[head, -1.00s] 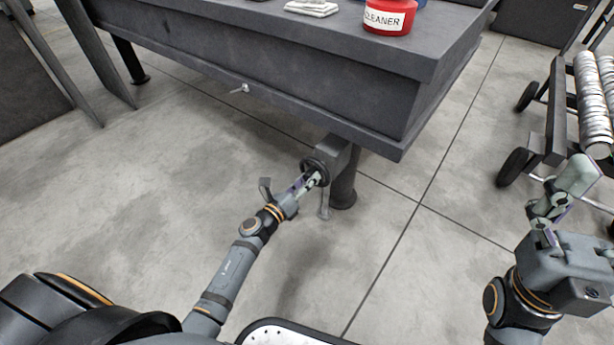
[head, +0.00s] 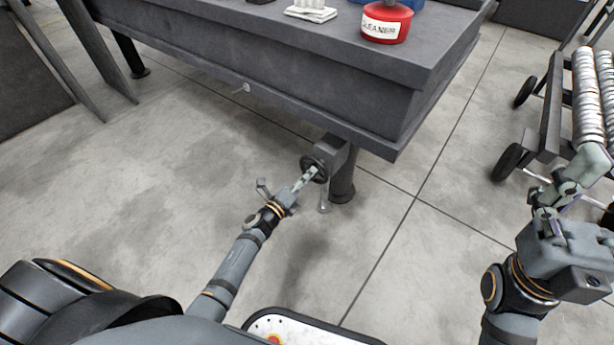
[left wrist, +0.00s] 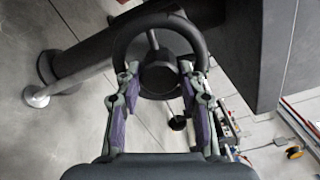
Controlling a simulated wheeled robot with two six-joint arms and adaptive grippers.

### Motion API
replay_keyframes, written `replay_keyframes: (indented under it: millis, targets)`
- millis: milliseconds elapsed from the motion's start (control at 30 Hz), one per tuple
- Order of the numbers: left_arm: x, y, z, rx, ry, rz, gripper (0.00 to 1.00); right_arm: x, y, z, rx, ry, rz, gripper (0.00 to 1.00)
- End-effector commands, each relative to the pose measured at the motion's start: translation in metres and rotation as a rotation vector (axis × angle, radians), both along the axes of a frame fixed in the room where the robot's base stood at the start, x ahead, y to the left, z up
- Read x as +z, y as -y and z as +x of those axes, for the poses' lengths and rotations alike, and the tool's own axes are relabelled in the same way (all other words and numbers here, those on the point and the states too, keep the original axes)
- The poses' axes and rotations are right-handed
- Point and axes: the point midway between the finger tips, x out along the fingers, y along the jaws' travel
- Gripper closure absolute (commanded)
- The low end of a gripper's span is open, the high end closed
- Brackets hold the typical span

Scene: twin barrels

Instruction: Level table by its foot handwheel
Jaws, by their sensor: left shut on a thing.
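The dark grey table (head: 300,85) stands ahead, with a thick apron and a dark foot leg (head: 343,182) at its near corner. A black round handwheel (head: 314,168) sits on a bracket beside that leg. In the left wrist view the handwheel ring (left wrist: 118,42) faces me, with a spoke and dark hub inside. My left gripper (head: 308,177) reaches it from below left. Its two fingers (left wrist: 158,85) are at the lower part of the wheel, shut on it; the exact contact is partly hidden. My right gripper (head: 562,185) is raised at the right, away from the table; its jaw opening is unclear.
A red cleaner tin (head: 387,22) and a white stack (head: 311,13) are on the tabletop. A wheeled cart (head: 545,130) with stacked metal discs stands right, near my right arm. The floor around the foot is mostly clear.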

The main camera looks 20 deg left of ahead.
Motion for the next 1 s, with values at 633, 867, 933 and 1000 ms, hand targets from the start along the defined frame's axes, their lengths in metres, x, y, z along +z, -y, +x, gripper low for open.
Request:
replay_keyframes:
  millis: [633,867,933,1000]
  targets:
    - [0.000,0.000,0.000,0.001,-0.002,-0.004,0.38,0.000,0.000,0.000,0.000,-0.004,-0.002,0.16]
    - [0.000,-0.001,-0.001,0.000,-0.002,-0.003,0.38,-0.001,0.000,0.001,0.000,-0.006,-0.002,0.16]
    - [-0.001,-0.002,-0.006,0.001,-0.004,-0.003,0.38,-0.001,0.000,0.001,0.000,-0.006,-0.002,0.16]
    - [-0.002,-0.006,-0.016,0.001,-0.005,-0.001,0.38,-0.001,0.000,0.001,0.000,-0.005,-0.002,0.16]
